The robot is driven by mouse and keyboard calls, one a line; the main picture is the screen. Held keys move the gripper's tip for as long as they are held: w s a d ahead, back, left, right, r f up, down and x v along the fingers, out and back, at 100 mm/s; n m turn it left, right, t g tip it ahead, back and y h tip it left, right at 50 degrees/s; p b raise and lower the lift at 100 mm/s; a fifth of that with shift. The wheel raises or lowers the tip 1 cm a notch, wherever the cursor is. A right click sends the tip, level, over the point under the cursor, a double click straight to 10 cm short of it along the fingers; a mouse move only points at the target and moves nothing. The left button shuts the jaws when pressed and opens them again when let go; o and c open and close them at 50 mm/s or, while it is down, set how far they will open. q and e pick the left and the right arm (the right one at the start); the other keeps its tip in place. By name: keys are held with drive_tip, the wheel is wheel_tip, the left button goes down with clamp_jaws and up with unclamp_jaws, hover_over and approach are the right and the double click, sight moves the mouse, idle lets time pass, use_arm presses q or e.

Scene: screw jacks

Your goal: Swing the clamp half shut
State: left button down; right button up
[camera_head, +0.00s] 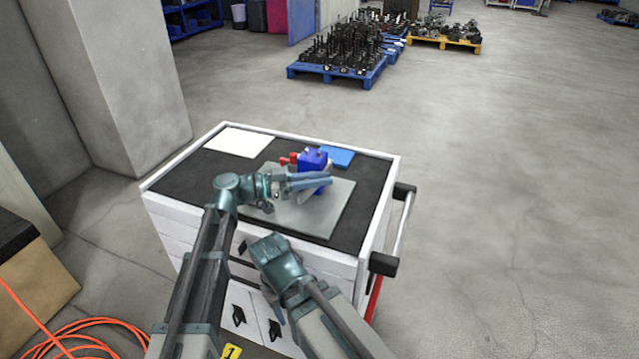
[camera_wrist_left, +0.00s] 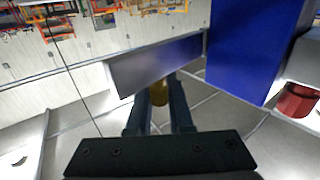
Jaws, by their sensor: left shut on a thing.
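The clamp has a blue block (camera_head: 312,159) with red parts (camera_head: 289,159) on its left, and it stands on a grey plate (camera_head: 328,212). In the left wrist view its blue body (camera_wrist_left: 245,45) is at the upper right, a red round part (camera_wrist_left: 297,100) at the right edge, and a flat grey-blue bar (camera_wrist_left: 155,65) runs across the middle. My left gripper (camera_head: 328,179) reaches in from the left beside the block. Its fingers are shut on a small brass-coloured part (camera_wrist_left: 160,92) below the bar. My right gripper (camera_head: 268,250) hangs in front of the cart, its fingers unclear.
The plate lies on the black top of a white drawer cart (camera_head: 180,183). A push handle (camera_head: 402,228) sticks out at right. Pallets of parts (camera_head: 338,74) stand far behind. An orange hose (camera_head: 95,325) lies lower left.

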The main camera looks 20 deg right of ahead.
use_arm(q)
drive_tip(key=shift+w+a+m+g+y, duration=0.1)
drive_tip(key=shift+a+m+g+y, duration=0.1)
drive_tip(key=shift+m+g, duration=0.45)
drive_tip(key=shift+w+a+m+g+y, duration=0.15)
drive_tip(key=shift+m+g, duration=0.2)
drive_tip(key=shift+g, duration=0.6)
use_arm(e)
drive_tip(key=shift+a, duration=0.15)
use_arm(q)
drive_tip(key=shift+s, duration=0.1)
drive_tip(key=c, duration=0.8)
unclamp_jaws()
use_arm(e)
drive_tip(key=shift+r, duration=0.1)
